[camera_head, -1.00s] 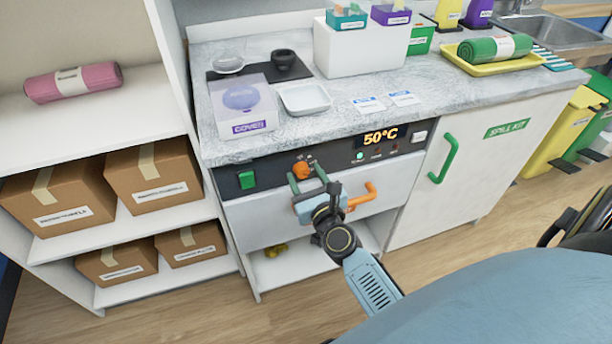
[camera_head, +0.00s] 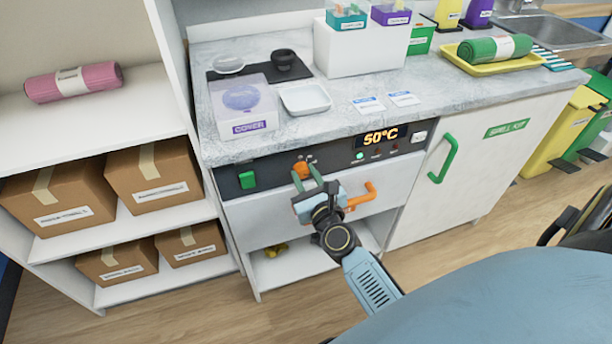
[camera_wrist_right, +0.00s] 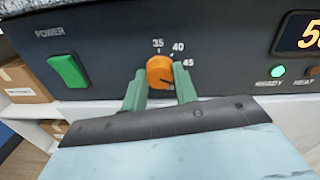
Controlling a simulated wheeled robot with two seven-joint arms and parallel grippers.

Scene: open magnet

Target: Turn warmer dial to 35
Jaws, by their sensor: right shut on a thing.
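The orange warmer dial (camera_head: 300,168) sits on the dark panel of the warmer drawer unit. It also shows in the right wrist view (camera_wrist_right: 159,71), below the printed marks 35, 40 and 45. A dark mark on the dial is at its lower right, partly hidden near the right finger. My right gripper (camera_head: 306,177) is shut on the dial, one green finger on each side of it. The orange display (camera_head: 380,136) reads 50°C. My left gripper is not in view.
A green power switch (camera_head: 247,180) is left of the dial. An orange drawer handle (camera_head: 364,195) is just right of my right gripper. The countertop above holds a clear cover box (camera_head: 243,106) and a white tray (camera_head: 305,98). A green light (camera_head: 360,156) glows.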

